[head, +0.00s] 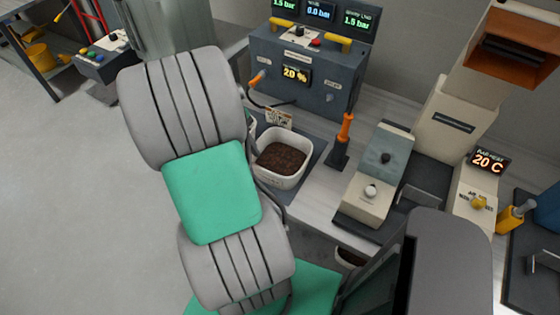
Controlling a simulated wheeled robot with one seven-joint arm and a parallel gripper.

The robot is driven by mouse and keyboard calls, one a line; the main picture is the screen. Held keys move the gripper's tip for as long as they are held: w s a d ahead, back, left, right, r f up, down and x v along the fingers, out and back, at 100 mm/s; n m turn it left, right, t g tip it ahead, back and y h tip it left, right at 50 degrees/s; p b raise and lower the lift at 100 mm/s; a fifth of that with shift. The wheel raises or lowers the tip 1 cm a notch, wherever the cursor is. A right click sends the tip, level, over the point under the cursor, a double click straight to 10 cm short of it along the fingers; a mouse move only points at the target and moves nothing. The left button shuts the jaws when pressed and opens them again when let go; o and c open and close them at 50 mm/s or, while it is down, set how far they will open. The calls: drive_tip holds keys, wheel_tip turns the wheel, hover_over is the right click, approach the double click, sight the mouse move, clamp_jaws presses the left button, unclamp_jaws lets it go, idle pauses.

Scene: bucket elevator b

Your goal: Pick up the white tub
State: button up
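A white tub (297,181) filled with dark brown grains (283,158) stands upright on a dark mat (316,150) on the bench. It sits just right of my grey and green arm, which covers part of the mat and may hide the tub's left edge. The fingers of my gripper do not show, so its state and its distance from the tub cannot be seen. Part of another pale container with dark contents (350,257) shows below the bench edge, mostly hidden.
A control box with displays (300,70) stands behind the tub. An orange-handled lever (343,140) rises right of it, with a beige and grey machine (380,175) beyond. A small card (278,118) stands behind the tub. Open floor (70,200) lies at left.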

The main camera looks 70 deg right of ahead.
sight(269, 177)
drive_tip(key=x, duration=0.2)
drive_tip(key=s+x, duration=0.1)
drive_tip(key=x, duration=0.2)
drive_tip(key=p+x, duration=0.1)
drive_tip(key=x, duration=0.2)
drive_tip(key=shift+s+d+r, duration=0.1)
drive_tip(key=shift+s+r, duration=0.2)
drive_tip(key=shift+f, duration=0.35)
drive_tip(key=shift+c, duration=0.6)
clamp_jaws()
drive_tip(key=shift+r, duration=0.1)
